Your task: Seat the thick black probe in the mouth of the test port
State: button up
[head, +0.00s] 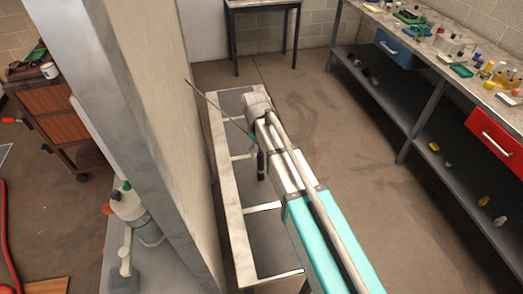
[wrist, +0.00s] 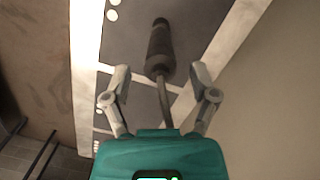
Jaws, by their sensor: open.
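The thick black probe (wrist: 160,48) shows in the wrist view, a dark ribbed grip with a thinner tip pointing up in the picture. A thin grey cable or stem runs from its lower end down toward my gripper's palm. My gripper (wrist: 161,72) is open, with one finger on each side of the probe's lower end. A gap shows on both sides. In the head view my gripper is mostly hidden behind my arm. I cannot make out the test port for certain in either view.
A pale metal frame (head: 232,219) with crossbars stands beneath my arm. A tall wall panel (head: 158,110) is close on the left. A workbench (head: 473,62) with small items and drawers stands on the right. Open floor (head: 360,165) lies between.

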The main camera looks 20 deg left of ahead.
jog(key=shift+w+a+r+p, duration=0.1)
jog(key=shift+a+r+p, duration=0.05)
jog(key=shift+r+p, duration=1)
jog(key=shift+w+a+r+p, duration=0.15)
jog(key=shift+r+p, duration=0.95)
jog(key=shift+r, duration=0.2)
jog(key=shift+w+a+r+p, duration=0.1)
jog(key=shift+a+r+p, duration=0.05)
jog(key=shift+r+p, duration=1)
jog(key=shift+d, duration=0.15)
jog(key=s+d+m, duration=0.2)
jog(key=d+m, duration=0.1)
jog(key=d, duration=1)
jog(key=s+d+m+y, duration=0.1)
jog(key=d+m, duration=0.3)
jog(key=d, duration=0.8)
jog(key=s+d+m+t, duration=0.1)
jog(key=s+d+m, duration=0.2)
jog(key=d, duration=1)
jog(key=shift+d+m, duration=0.3)
jog(key=shift+m, duration=0.2)
jog(key=shift+s, duration=0.1)
